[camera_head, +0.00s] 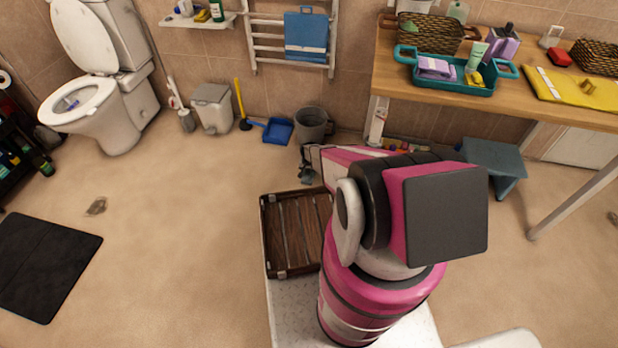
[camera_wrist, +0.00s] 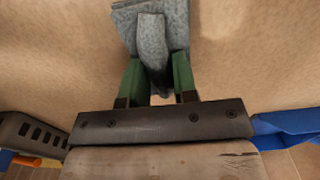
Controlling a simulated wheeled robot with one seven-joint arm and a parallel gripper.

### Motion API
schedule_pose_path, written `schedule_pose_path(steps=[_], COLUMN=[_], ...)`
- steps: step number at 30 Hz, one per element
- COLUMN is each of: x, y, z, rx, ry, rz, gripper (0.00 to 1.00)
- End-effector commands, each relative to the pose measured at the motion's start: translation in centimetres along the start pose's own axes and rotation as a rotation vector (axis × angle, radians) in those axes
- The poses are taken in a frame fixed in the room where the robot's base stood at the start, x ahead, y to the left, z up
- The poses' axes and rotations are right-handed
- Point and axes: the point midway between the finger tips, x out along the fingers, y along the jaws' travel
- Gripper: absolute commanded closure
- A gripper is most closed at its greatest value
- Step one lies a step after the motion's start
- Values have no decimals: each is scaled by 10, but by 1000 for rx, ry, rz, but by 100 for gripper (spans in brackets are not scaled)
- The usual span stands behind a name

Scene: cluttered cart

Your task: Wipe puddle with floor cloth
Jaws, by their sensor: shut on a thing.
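My gripper (camera_wrist: 158,78) shows in the wrist view with its two green fingers shut on a grey-blue floor cloth (camera_wrist: 151,35). The cloth is bunched between the fingers, and a flatter part spreads beyond them. In the head view my arm hides most of the gripper, and a small grey piece that may be the cloth (camera_head: 307,173) shows behind the crate. A small dark grey-brown patch (camera_head: 97,206) lies on the floor at the left. It may be the puddle, but it is too small to be sure. My gripper is well to its right.
A black mat (camera_head: 42,262) lies near the patch. A slatted wooden crate (camera_head: 266,238) stands beside my arm. A blue dustpan (camera_head: 278,131), a grey bucket (camera_head: 315,125) and a bin (camera_head: 212,108) stand by the wall. A table (camera_head: 398,80) is at right. The left-centre floor is clear.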

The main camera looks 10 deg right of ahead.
Motion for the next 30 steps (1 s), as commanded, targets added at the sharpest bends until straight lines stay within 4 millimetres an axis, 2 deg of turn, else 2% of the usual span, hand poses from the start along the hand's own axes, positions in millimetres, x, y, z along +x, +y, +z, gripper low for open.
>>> schedule_pose_path(steps=[30], x=[-51], y=[0], z=[0], rx=[0], ry=[0], rz=[0], gripper=[100])
